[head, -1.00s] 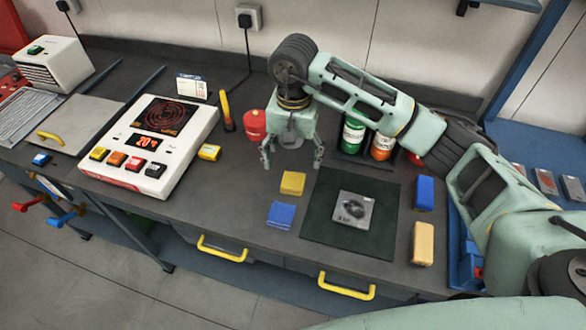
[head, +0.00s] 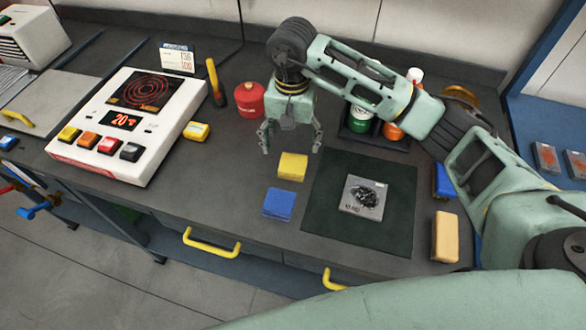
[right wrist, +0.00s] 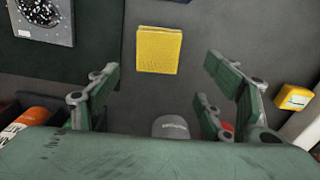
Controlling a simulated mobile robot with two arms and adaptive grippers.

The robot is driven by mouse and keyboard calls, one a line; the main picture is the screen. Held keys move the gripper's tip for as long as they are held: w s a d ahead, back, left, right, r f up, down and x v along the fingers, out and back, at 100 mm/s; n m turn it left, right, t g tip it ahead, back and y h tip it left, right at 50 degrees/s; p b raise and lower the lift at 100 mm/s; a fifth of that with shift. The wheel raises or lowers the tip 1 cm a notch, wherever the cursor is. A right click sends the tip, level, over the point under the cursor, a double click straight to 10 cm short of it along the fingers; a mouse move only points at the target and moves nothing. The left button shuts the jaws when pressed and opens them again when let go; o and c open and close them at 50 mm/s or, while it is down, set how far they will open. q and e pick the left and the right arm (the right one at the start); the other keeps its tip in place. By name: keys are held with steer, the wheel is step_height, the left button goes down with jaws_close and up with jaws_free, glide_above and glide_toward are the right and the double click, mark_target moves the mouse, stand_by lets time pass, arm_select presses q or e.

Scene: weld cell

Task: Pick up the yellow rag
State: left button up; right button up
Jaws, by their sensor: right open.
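The yellow rag (head: 292,166) is a small folded square lying flat on the dark workbench, just behind a blue folded cloth (head: 278,204). My right gripper (head: 290,148) points down with its fingers apart, above and a little behind the rag, and holds nothing. In the right wrist view the rag (right wrist: 159,50) lies on the bench beyond the open fingers (right wrist: 165,85), centred between them and not touched. My left gripper is not in view.
A dark green mat (head: 322,214) with a metal plate (head: 363,197) lies right of the rag. A white hotplate-like device (head: 85,144), a small yellow block (head: 196,131) and a red container (head: 250,99) stand left. Bottles stand behind my right arm. A tan block (head: 445,237) lies at right.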

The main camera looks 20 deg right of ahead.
mark_target(293, 163)
steer(key=shift+s+f+p, duration=0.15)
steer(key=shift+f+p, duration=0.25)
steer(key=shift+f, duration=0.45)
steer(key=shift+s+f+p, duration=0.1)
steer(key=shift+f+p, duration=0.2)
steer(key=shift+f, duration=0.05)
steer(key=f+p, duration=0.2)
steer(key=f, duration=0.1)
steer(key=shift+s+f, duration=0.2)
steer(key=shift+f, duration=0.65)
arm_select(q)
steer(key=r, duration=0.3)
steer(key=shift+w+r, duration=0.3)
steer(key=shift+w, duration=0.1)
arm_select(e)
steer(key=shift+c, duration=0.5)
steer(key=c, duration=1)
